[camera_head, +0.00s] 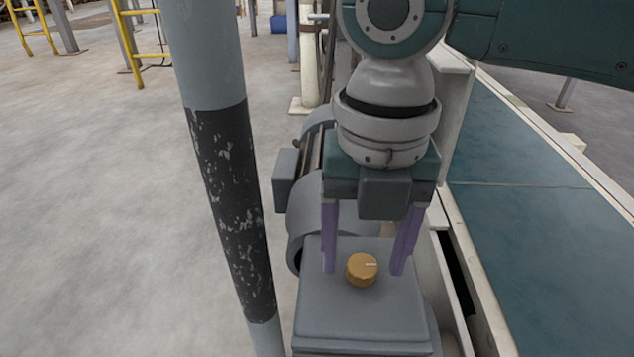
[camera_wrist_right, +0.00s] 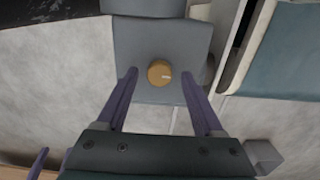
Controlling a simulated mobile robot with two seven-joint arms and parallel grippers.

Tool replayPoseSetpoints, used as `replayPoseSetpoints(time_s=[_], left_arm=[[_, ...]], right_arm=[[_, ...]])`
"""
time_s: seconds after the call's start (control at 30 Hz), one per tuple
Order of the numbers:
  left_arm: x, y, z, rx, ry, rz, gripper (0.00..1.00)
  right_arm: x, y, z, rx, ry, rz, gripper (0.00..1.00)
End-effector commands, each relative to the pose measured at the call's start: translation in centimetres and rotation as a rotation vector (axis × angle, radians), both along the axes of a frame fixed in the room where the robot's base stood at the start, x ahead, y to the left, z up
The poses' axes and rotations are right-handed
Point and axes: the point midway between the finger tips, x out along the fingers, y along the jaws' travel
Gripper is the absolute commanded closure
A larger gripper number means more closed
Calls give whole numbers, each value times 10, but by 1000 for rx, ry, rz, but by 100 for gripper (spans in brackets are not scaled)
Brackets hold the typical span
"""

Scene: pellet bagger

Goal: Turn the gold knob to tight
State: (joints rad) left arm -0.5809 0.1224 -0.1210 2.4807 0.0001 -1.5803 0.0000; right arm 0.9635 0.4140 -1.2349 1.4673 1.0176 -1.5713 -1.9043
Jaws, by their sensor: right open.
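The gold knob (camera_head: 362,269) is a small round dial with a pale pointer line, on top of a grey box (camera_head: 350,318). In the head view the line points right. My right gripper (camera_head: 364,270) is above the box with its two purple fingers apart, one to each side of the knob. It holds nothing. In the right wrist view the knob (camera_wrist_right: 159,73) lies ahead of and between the open fingertips (camera_wrist_right: 161,75), with gaps on both sides. I cannot tell whether the fingertips reach down to the knob's height.
A grey post with a worn black band (camera_head: 228,190) stands left of the box. A conveyor with a teal belt (camera_head: 540,200) and pale side rails runs along the right. A grey motor-like cylinder (camera_head: 307,215) sits behind the box. Open concrete floor lies to the left.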

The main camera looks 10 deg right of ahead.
Motion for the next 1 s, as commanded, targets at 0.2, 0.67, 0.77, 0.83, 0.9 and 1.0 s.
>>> replayPoseSetpoints(time_s=[0.2,0.67,0.77,0.83,0.9,1.0], left_arm=[[0,0,-2,0,0,1,29],[0,0,-2,-2,0,3,29],[0,-1,-2,-3,0,4,29],[0,-1,-2,-3,0,4,29],[0,-1,-2,-3,0,4,29],[0,-1,-2,-4,-1,4,29]], right_arm=[[0,0,-4,0,-1,0,31],[0,0,-3,0,-1,0,72],[0,0,-3,0,-1,0,83],[0,0,-3,0,-1,0,91],[0,0,-3,0,-1,0,98],[0,0,-3,0,-1,0,100]])
